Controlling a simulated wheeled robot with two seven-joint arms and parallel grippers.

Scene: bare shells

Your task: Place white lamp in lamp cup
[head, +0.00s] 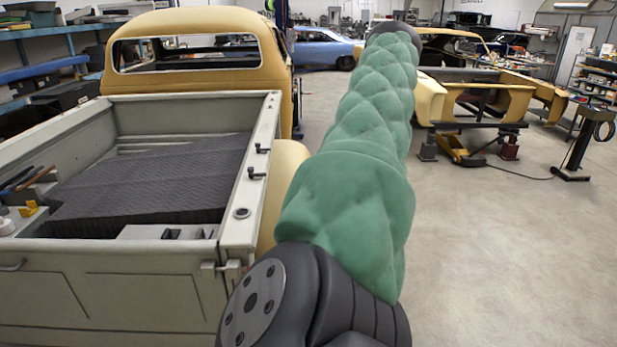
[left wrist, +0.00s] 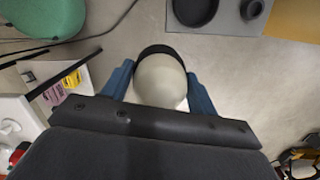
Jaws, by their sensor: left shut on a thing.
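In the left wrist view, my left gripper (left wrist: 162,84) has its blue fingers on both sides of a rounded whitish lamp (left wrist: 161,80) with a black band at its far end. It is shut on the lamp. A round black cup (left wrist: 194,10) sits on a grey board at the top of this view, ahead of the lamp and apart from it. I cannot tell for sure that it is the lamp cup. Part of the lamp's near side is hidden behind the gripper body. No gripper shows in the head view, and my right gripper is not seen.
A smaller dark ring-like piece (left wrist: 251,9) lies on the grey board (left wrist: 225,22). A green rounded thing (left wrist: 45,15) is at upper left, with yellow and pink items (left wrist: 65,88) below.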

